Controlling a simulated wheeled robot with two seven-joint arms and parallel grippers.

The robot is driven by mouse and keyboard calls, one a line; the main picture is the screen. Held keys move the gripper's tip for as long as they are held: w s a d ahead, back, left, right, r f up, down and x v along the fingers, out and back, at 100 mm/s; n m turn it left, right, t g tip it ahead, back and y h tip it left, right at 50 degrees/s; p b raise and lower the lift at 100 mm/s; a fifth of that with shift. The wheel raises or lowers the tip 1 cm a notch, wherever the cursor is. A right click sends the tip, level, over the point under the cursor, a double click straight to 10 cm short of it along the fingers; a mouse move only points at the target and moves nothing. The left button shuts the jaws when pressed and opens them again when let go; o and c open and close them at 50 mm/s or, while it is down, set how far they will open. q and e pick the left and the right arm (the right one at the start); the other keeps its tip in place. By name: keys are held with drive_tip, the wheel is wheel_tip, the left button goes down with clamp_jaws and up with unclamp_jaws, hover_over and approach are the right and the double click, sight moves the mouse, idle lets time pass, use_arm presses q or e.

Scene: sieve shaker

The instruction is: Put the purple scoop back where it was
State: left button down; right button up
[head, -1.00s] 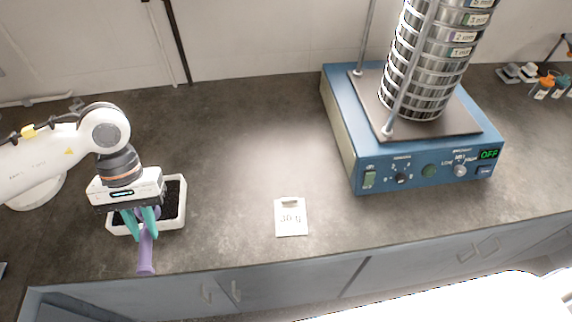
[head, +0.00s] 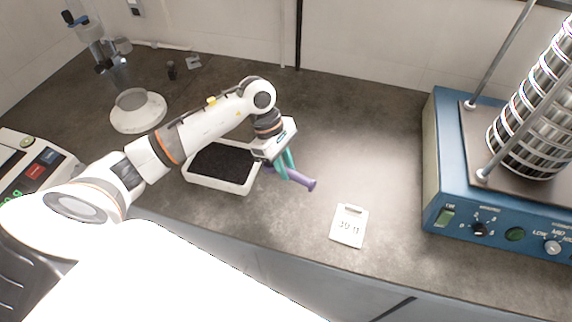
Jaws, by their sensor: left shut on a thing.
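The purple scoop (head: 300,181) is held in my left gripper (head: 287,174), whose teal fingers are shut on it. Its handle points down and to the right. Part of the scoop is hidden behind the fingers. The gripper is just right of the white tray (head: 207,182), which holds dark granular material. The scoop appears to be above the bench or close to it; I cannot tell whether it touches. My right gripper is not in view.
The blue sieve shaker (head: 447,190) stands at the right. A white round stand with a bowl (head: 138,110) is at the back left, and a balance (head: 35,165) is at the far left. Bench behind the gripper is clear.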

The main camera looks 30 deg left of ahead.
use_arm(q)
drive_tip(key=shift+f+b, duration=0.45)
drive_tip(key=shift+f, duration=0.5)
wheel_tip(320, 180, down, 8)
drive_tip(key=b, duration=0.5)
drive_tip(key=shift+r, duration=0.15)
drive_tip(key=shift+f+b, duration=0.75)
drive_tip(key=shift+b, duration=0.15)
drive_tip(key=c, duration=1.2)
unclamp_jaws()
